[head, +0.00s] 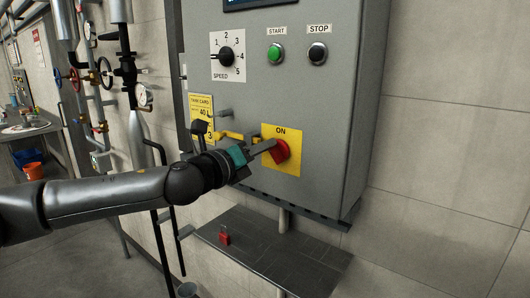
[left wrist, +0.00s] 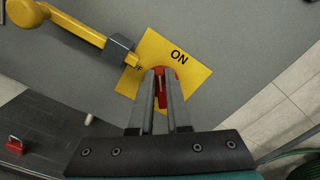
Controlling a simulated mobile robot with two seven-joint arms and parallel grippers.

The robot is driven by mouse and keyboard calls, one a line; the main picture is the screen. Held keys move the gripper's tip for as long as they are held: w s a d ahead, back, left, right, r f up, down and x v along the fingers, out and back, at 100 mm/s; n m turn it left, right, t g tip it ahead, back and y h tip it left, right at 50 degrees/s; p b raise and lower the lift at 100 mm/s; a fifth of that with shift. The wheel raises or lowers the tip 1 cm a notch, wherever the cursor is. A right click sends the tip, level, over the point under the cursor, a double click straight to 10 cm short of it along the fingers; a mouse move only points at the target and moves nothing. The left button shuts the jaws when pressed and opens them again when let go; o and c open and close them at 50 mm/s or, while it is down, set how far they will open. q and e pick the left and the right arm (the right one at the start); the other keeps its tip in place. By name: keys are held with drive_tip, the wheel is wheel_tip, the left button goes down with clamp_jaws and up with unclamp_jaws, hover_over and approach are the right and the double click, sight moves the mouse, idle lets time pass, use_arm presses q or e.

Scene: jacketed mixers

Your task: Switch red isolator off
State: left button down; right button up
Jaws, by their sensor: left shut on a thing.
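The red isolator (head: 281,151) is a rotary handle on a yellow plate (head: 292,165) on the front of the grey control cabinet. The plate is marked ON above the handle. My left gripper (head: 270,147) reaches it from the left and is shut on the red handle. In the left wrist view the two fingers of my left gripper (left wrist: 162,88) lie on either side of the red handle (left wrist: 160,92). The handle lines up roughly with the word ON; the OFF marking is partly hidden by a grey block. My right gripper is not in view.
A yellow lever (left wrist: 75,22) with a grey end block reaches to the plate's left edge. Above are a speed knob (head: 226,57), a green START button (head: 275,53) and a STOP button (head: 318,52). A dark shelf (head: 290,255) below bears a red padlock (head: 224,237).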

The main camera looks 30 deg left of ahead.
use_arm(q)
drive_tip(key=shift+a+f+n+b, duration=0.1)
drive_tip(key=shift+f+n+b, duration=0.2)
drive_tip(key=shift+n+b, duration=0.95)
drive_tip(key=shift+a+f+n+b, duration=0.15)
drive_tip(key=shift+f+n+b, duration=0.15)
drive_tip(key=shift+n, duration=1.85)
drive_tip(key=shift+a+f+n+b, duration=0.1)
drive_tip(key=shift+f+n+b, duration=0.4)
drive_tip(key=shift+n, duration=1.2)
drive_tip(key=shift+r, duration=0.2)
drive_tip(key=c, duration=0.9)
unclamp_jaws()
drive_tip(key=shift+b, duration=0.35)
